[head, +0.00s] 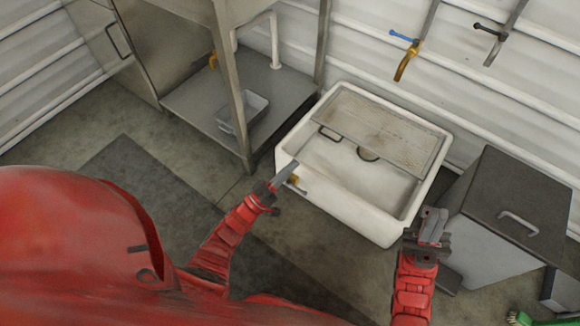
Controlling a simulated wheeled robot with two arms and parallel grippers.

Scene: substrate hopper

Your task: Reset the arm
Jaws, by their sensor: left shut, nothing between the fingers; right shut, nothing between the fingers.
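My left gripper (285,176) is shut and empty, at the end of my red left arm. In the picture it overlaps the front left side of a white basin (340,219); I cannot tell whether it touches. My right gripper (434,226) is shut and empty, at the end of my red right arm. It shows beside the basin's front right corner, between the basin and a grey lidded bin (497,247).
A metal stand (184,101) with a lower shelf holding a small grey tray (243,114) is at the back left. Wall taps (404,64) hang behind. A dark mat (128,163) covers open floor at left.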

